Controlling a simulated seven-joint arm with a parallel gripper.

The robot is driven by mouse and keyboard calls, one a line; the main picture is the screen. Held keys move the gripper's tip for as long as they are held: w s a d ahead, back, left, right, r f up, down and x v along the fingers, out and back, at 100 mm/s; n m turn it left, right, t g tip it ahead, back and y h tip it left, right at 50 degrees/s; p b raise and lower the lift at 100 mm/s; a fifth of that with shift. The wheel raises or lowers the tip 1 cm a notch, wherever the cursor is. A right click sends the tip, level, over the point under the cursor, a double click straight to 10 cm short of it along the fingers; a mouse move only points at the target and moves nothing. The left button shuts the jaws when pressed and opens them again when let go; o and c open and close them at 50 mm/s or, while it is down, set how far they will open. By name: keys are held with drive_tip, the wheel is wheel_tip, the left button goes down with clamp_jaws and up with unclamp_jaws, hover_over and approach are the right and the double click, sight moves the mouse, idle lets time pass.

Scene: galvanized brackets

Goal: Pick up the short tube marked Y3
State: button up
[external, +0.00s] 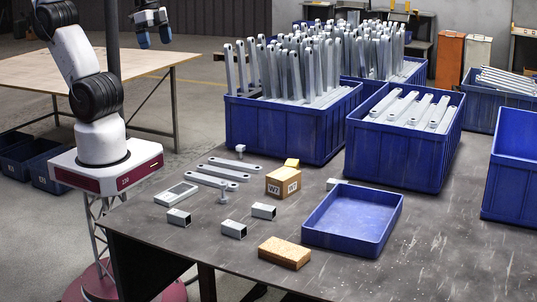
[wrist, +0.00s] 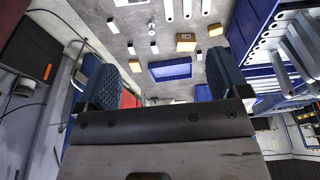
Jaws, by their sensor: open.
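Several short square grey tubes lie on the dark table: one at the left (external: 178,217), one in the middle (external: 233,229) and one behind it to the right (external: 263,211). No Y3 mark is legible on any of them, so I cannot tell which is Y3. Small pale pieces that look like these tubes show in the wrist view, one of them left of centre (wrist: 154,48). My gripper (external: 153,36) is open and empty, high above and away from the tubes. Its two blue padded fingers stand wide apart in the wrist view (wrist: 157,66).
A shallow empty blue tray (external: 391,222), a tan block (external: 285,252) and a box marked W7 (external: 283,184) are near the tubes. Flat bars (external: 212,181) lie behind. Tall blue crates (external: 290,138) of brackets stand at the back. The table's front right is clear.

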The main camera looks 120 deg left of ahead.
drive_tip(key=w+d+f+n+g+h, duration=0.3)
drive_tip(key=w+d+f+n+h, duration=0.1)
drive_tip(key=w+d+f, duration=0.35)
drive_tip(key=n+h, duration=0.9)
drive_tip(key=n, duration=0.5)
hover_over(176, 216)
drive_tip(key=a, duration=0.5)
wheel_tip(176, 216, down, 25)
drive_tip(key=shift+s+t, duration=0.1)
drive_tip(key=shift+t, duration=0.2)
drive_tip(key=shift+f, duration=0.1)
drive_tip(key=shift+f, duration=1.65)
drive_tip(key=shift+f, duration=0.1)
